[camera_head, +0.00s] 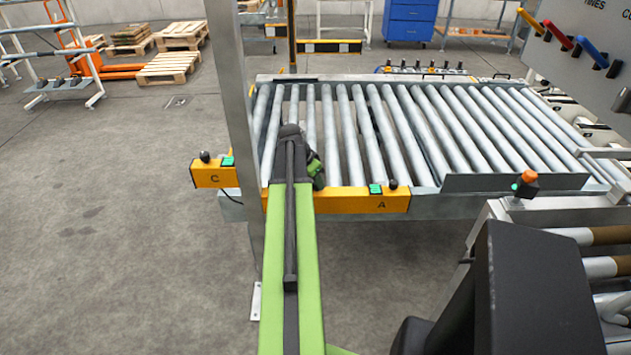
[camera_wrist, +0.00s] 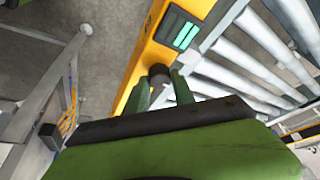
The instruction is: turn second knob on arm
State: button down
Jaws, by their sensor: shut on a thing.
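In the wrist view, a dark round knob (camera_wrist: 159,73) sits on a yellow bar (camera_wrist: 143,62) beside a teal display (camera_wrist: 185,36). My gripper (camera_wrist: 161,82) has its two green fingers closed on either side of this knob. In the head view, my gripper (camera_head: 316,170) shows only partly behind my green arm, at the near edge of the roller conveyor, and the held knob is hidden there. Two other dark knobs show: one on the yellow panel marked A (camera_head: 392,184), one on the yellow panel marked C (camera_head: 205,156).
The roller conveyor (camera_head: 400,125) spreads behind the yellow panels. A grey post (camera_head: 232,90) stands just left of my arm. A panel with coloured levers (camera_head: 587,47) is at the upper right. An orange button (camera_head: 528,176) stands at the right. The floor at left is open.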

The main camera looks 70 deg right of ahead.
jog(key=n+t, duration=0.1)
jog(key=n, duration=0.2)
jog(key=n+t, duration=0.1)
jog(key=n, duration=0.2)
jog(key=shift+s+a+t, duration=0.1)
jog(key=shift+s+t, duration=0.1)
jog(key=shift+t, duration=0.1)
jog(key=n+t, duration=0.1)
jog(key=n, duration=0.5)
jog(key=shift+t, duration=0.4)
jog(key=shift+s, duration=0.1)
jog(key=c, duration=1.1)
grip_release()
jog(key=shift+o, duration=0.2)
jog(key=shift+r, duration=0.1)
jog(key=p+v, duration=1.6)
jog(key=v, duration=0.1)
jog(key=shift+s+r, duration=0.15)
jog(key=shift+s, duration=0.05)
